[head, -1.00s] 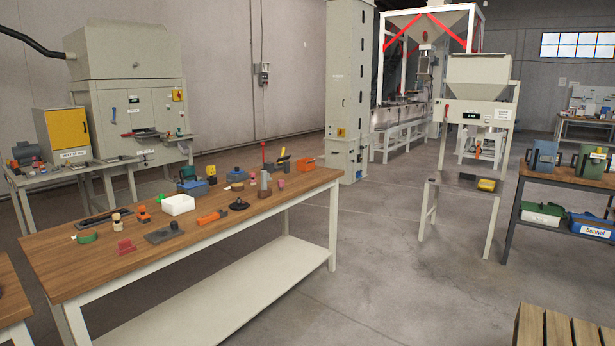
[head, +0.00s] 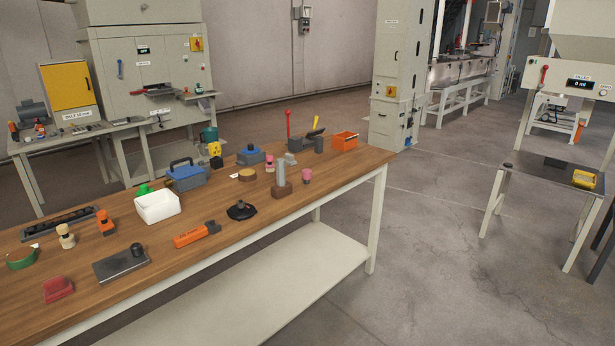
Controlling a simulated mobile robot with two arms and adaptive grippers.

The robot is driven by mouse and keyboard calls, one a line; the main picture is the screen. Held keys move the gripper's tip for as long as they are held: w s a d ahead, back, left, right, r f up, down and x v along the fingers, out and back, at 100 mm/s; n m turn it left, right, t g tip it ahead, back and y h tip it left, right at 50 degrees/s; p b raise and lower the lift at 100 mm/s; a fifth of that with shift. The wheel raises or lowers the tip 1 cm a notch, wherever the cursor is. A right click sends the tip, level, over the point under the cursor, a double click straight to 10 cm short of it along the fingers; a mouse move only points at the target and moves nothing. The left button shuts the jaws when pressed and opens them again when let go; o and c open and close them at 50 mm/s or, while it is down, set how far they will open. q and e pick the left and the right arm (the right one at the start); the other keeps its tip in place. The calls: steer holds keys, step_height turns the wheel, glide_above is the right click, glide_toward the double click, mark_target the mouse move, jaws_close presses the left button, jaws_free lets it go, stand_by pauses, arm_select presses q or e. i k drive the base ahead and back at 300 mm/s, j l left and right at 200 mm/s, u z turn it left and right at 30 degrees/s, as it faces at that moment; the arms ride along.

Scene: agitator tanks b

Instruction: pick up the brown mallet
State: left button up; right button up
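What looks like the brown mallet (head: 282,189) stands on the wooden-topped workbench (head: 345,170), toward its right part. It has a brown block at the bottom and a lighter grey-brown handle pointing up. It stands free, between a black round-based tool (head: 242,211) on its left and a small pink piece (head: 307,176) on its right. Neither of my grippers is in view.
An orange tool (head: 196,235), a white bin (head: 158,207), a blue-grey toolbox (head: 186,176) and an orange bin (head: 345,141) share the bench. A lower shelf (head: 250,295) runs beneath it. Open concrete floor (head: 440,250) lies to the right, before a small metal stand (head: 540,170).

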mark_target(283, 187)
steer(key=i+j+z, duration=0.25)
steer(key=i, duration=0.25)
steer(key=i+j+z, duration=0.15)
steer(key=i+z, duration=0.15)
steer(key=i, duration=0.25)
